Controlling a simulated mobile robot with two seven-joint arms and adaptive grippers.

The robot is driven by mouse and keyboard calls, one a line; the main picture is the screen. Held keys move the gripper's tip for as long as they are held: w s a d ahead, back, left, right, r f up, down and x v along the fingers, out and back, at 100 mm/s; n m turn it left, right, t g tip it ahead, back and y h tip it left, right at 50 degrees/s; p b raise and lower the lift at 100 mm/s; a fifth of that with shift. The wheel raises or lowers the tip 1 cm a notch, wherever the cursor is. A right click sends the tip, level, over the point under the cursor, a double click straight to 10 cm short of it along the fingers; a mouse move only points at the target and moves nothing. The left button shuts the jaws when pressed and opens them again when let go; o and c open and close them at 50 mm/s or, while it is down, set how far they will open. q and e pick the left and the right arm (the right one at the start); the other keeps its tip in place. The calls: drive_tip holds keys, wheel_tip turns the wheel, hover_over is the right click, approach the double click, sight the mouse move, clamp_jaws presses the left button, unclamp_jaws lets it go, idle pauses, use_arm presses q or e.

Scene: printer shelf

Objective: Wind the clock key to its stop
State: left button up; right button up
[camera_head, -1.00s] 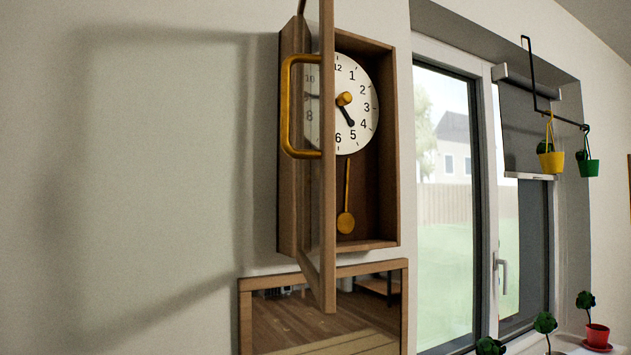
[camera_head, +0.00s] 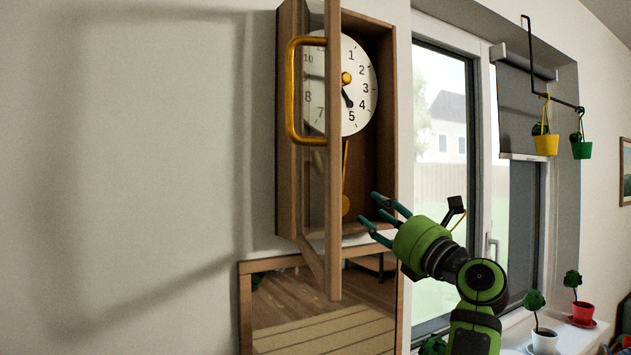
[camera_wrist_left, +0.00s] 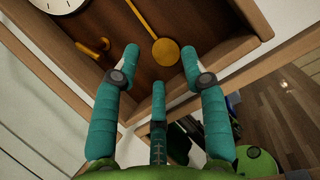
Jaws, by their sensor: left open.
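The wall clock has a wooden case (camera_head: 386,130) with a glazed door (camera_head: 333,220) standing open toward me. A gold handle (camera_head: 291,92) is on the door. My left gripper (camera_head: 370,209) is open and empty at the lower right of the case, below the dial. In the left wrist view its spread fingers (camera_wrist_left: 160,68) face the case floor and the gold pendulum bob (camera_wrist_left: 165,52). A curved gold piece (camera_wrist_left: 92,46) shows left of them. I cannot tell what it is.
A wooden-framed mirror (camera_head: 245,310) hangs below the clock. A window (camera_head: 440,130) is to the right, with yellow (camera_head: 545,145) and green (camera_head: 582,150) hanging pots. Potted plants stand on the sill. The wall left of the clock is bare.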

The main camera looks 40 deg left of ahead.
use_arm(q)
drive_tip(key=s+a+r+n+h, duration=0.2)
drive_tip(key=s+r+n+h, duration=0.2)
drive_tip(key=s+r+n, duration=0.45)
drive_tip(key=shift+m, duration=0.65)
drive_tip(key=a+p, duration=0.2)
drive_tip(key=a, duration=0.1)
drive_tip(key=a+r+p, duration=0.1)
drive_tip(key=a, duration=0.2)
drive_tip(key=shift+w+a+r+p, duration=0.1)
drive_tip(key=shift+w+r+p, duration=0.1)
drive_tip(key=shift+p, duration=0.2)
drive_tip(key=shift+a+f, duration=0.1)
drive_tip(key=shift+a, duration=0.25)
drive_tip(key=shift+w, duration=0.1)
drive_tip(key=shift+d, duration=0.1)
drive_tip(key=shift+c, duration=0.8)
clamp_jaws()
